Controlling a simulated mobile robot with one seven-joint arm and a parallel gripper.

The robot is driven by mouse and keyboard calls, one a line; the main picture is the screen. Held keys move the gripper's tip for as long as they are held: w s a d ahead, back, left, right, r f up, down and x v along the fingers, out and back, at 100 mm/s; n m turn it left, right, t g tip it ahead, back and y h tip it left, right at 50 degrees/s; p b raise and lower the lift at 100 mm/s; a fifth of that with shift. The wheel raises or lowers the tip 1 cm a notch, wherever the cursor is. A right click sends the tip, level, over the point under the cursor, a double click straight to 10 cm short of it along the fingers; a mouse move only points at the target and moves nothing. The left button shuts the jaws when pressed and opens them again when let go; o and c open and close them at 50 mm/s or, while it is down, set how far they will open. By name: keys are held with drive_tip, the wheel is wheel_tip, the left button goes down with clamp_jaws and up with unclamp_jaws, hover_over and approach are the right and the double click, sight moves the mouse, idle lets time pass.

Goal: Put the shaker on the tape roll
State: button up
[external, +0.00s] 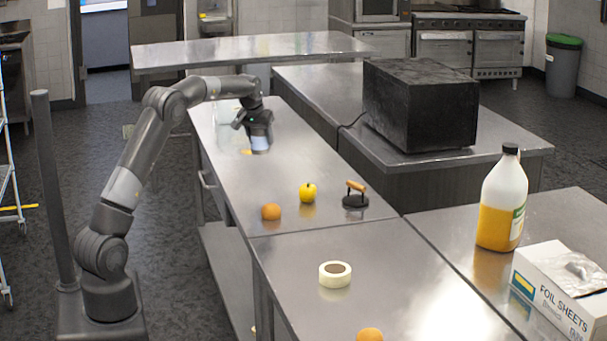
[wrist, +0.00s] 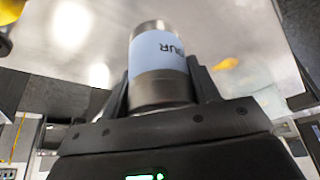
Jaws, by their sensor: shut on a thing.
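The shaker (external: 260,143) is a metal cylinder with a pale blue label, held in my gripper (external: 253,124) over the far part of the steel table. In the wrist view the shaker (wrist: 158,62) sits between both fingers of my gripper (wrist: 160,90), with part of its dark lettering showing. I cannot tell exactly how high it is above the table. The tape roll (external: 335,274) is a cream ring lying flat on the nearer steel table, well apart from my gripper.
An orange (external: 271,212), a yellow apple-like fruit (external: 308,193) and a black press with a wooden handle (external: 355,195) stand between gripper and tape roll. Another orange (external: 369,335) is at the front edge. A juice jug (external: 503,200) and foil box (external: 560,290) are at right.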

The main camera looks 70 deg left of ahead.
drive_tip(key=w+d+r+m+h, duration=0.15)
drive_tip(key=w+d, duration=0.25)
drive_tip(key=d, duration=0.9)
drive_tip(key=w+d+r+m+t, duration=0.1)
drive_tip(key=w+d+m, duration=0.15)
drive_tip(key=d, duration=1.05)
drive_tip(key=w+d+r+m, duration=0.15)
drive_tip(key=w+d, duration=0.25)
drive_tip(key=d, duration=0.9)
drive_tip(key=s+d+m+h, duration=0.15)
drive_tip(key=s+d, duration=0.35)
drive_tip(key=d, duration=0.7)
drive_tip(key=s+d+m, duration=0.3)
drive_tip(key=s+d, duration=0.2)
drive_tip(key=d, duration=0.8)
drive_tip(key=s+d+m+h, duration=0.15)
drive_tip(key=s+d, duration=0.45)
drive_tip(key=d, duration=0.6)
hover_over(336, 269)
wheel_tip(336, 269, down, 7)
drive_tip(key=shift+m+t, duration=0.4)
drive_tip(key=shift+m, duration=0.05)
drive_tip(key=shift+f, duration=1.95)
